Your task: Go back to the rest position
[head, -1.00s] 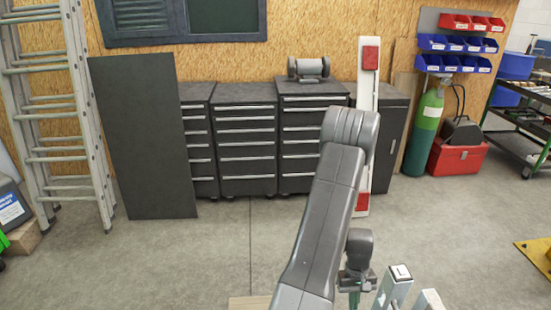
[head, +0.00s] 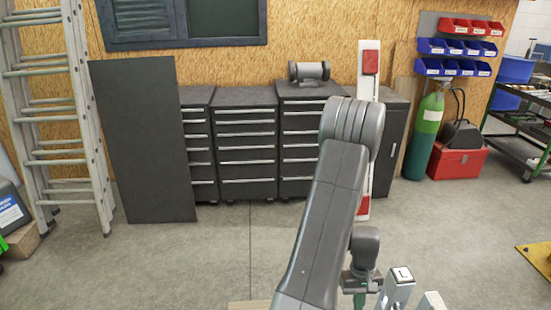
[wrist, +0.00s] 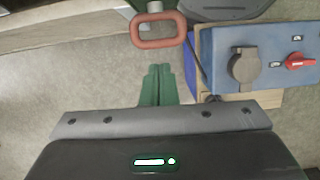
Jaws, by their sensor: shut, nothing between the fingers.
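My gripper (wrist: 158,80) shows in the wrist view as two green fingers close together, shut with nothing between them. They point toward an orange-red ring handle (wrist: 158,30), which appears just beyond the tips; I cannot tell the gap. In the head view, my arm rises at the lower right and bends down at the elbow. Only a small green part of the gripper shows near the bottom edge, beside a pale metal post (head: 398,285) marked "L". The fingertips are cut off there.
A blue panel (wrist: 215,48) with a grey round cover and a red switch (wrist: 300,61) is close at right in the wrist view. Drawer cabinets (head: 246,150), a ladder (head: 55,110) and a red toolbox (head: 457,162) stand at the back. The concrete floor (head: 220,250) between is clear.

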